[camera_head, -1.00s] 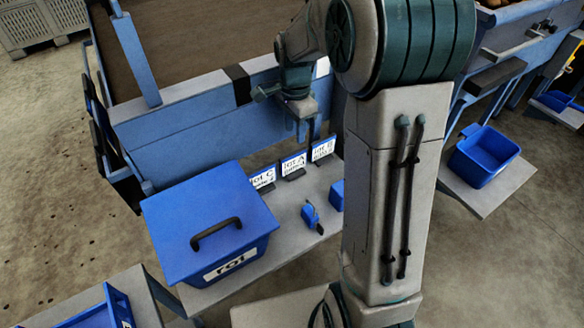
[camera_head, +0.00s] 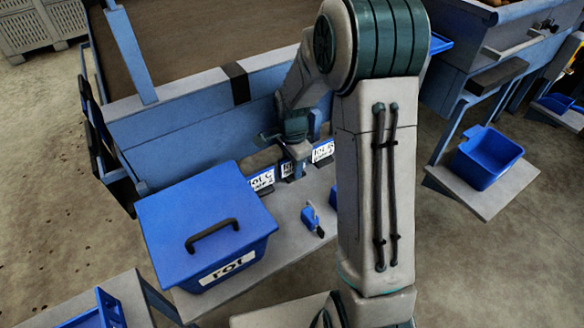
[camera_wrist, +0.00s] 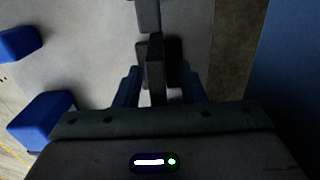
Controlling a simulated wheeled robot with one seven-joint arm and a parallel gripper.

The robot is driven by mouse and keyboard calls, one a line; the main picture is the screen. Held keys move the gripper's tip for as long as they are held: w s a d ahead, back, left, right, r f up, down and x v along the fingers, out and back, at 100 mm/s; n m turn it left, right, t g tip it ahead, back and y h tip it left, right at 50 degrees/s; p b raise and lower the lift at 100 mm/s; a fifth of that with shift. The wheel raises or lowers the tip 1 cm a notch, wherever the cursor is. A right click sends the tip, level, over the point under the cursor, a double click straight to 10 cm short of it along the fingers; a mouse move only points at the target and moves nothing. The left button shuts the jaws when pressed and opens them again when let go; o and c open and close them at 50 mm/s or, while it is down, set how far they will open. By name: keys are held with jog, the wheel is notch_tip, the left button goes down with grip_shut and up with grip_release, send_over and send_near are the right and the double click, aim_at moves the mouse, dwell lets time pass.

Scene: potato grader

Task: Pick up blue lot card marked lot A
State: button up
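The lot A card (camera_head: 287,169) stands in the middle of a row of three cards on the grey shelf, partly hidden by my gripper (camera_head: 298,168). My gripper points down right at this card. In the wrist view the two fingers of my gripper (camera_wrist: 159,90) are apart. A dark upright piece (camera_wrist: 155,68), seen nearly edge-on, stands between them, with gaps on both sides. It seems to be the card or its stand; I cannot tell which. No grip on it shows.
The lot C card (camera_head: 262,180) stands left of lot A and the lot B card (camera_head: 322,151) right. A lidded blue box (camera_head: 205,215) fills the shelf's left end. A small blue item (camera_head: 311,217) lies in front. The blue machine wall (camera_head: 190,125) rises behind.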

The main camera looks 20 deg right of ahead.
dwell(0.4)
grip_shut()
